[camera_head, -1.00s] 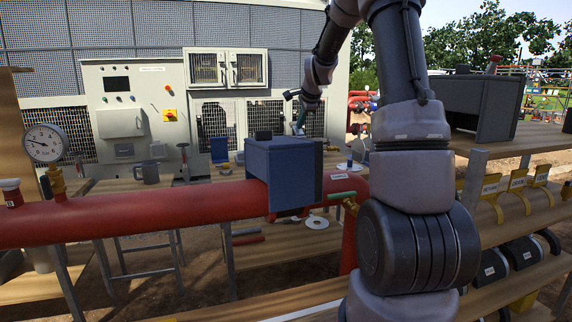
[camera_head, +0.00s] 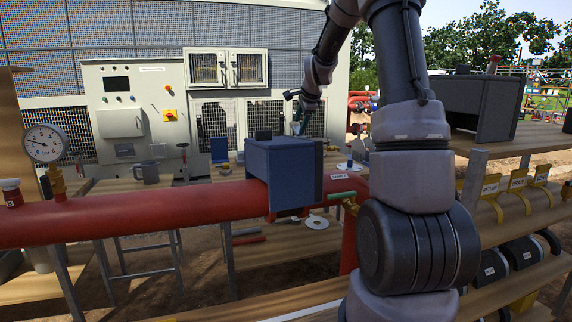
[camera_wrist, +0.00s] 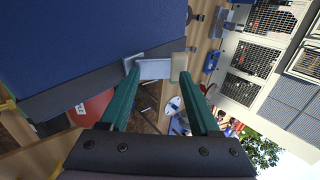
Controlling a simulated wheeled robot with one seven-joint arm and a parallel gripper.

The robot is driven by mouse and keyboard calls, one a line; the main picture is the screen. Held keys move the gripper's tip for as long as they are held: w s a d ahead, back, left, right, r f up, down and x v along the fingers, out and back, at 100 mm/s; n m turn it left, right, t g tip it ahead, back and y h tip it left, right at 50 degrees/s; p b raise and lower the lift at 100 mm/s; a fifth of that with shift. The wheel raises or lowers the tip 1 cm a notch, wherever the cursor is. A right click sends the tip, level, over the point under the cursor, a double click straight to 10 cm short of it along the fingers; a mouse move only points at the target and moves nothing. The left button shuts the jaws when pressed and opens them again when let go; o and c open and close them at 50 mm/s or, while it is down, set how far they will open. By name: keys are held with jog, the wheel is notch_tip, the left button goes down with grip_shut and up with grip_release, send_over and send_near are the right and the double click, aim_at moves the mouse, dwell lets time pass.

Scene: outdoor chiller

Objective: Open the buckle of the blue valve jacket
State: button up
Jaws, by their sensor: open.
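The blue valve jacket (camera_head: 283,172) sits around the red pipe in the middle of the head view. It fills the upper left of the wrist view (camera_wrist: 90,35), with a dark grey band (camera_wrist: 95,82) along its edge. My gripper (camera_wrist: 157,66) is open, its green fingers reaching past this edge. A pale grey block, perhaps part of the buckle (camera_wrist: 155,69), shows between the fingertips; I cannot tell whether they touch it. In the head view my gripper (camera_head: 300,120) is small, behind and above the jacket.
The red pipe (camera_head: 120,221) runs across the front, with a pressure gauge (camera_head: 44,143) at left. A mug (camera_head: 151,172) stands on the bench behind. A grey control cabinet (camera_head: 135,115) stands at the back. Shelves (camera_head: 500,215) with labelled parts stand at right.

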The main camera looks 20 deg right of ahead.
jog(key=v, duration=0.9)
dwell(0.3)
jog(key=shift+r, duration=0.1)
jog(key=v, duration=1.1)
jog(key=s+a+f+n, duration=0.3)
jog(key=s+a+n, duration=0.1)
jog(key=s, duration=0.5)
jog(key=s+a+f+n+y, duration=0.1)
jog(key=s+a+f+n, duration=0.2)
jog(key=s, duration=0.6)
jog(key=s+a+f+n+g+y, duration=0.1)
jog(key=s+a+f+n, duration=0.1)
jog(key=s+a+n, duration=0.3)
jog(key=s+n, duration=0.2)
jog(key=s, duration=0.2)
jog(key=shift+s+a+f, duration=0.25)
jog(key=shift+a+f, duration=0.1)
jog(key=shift+f, duration=0.05)
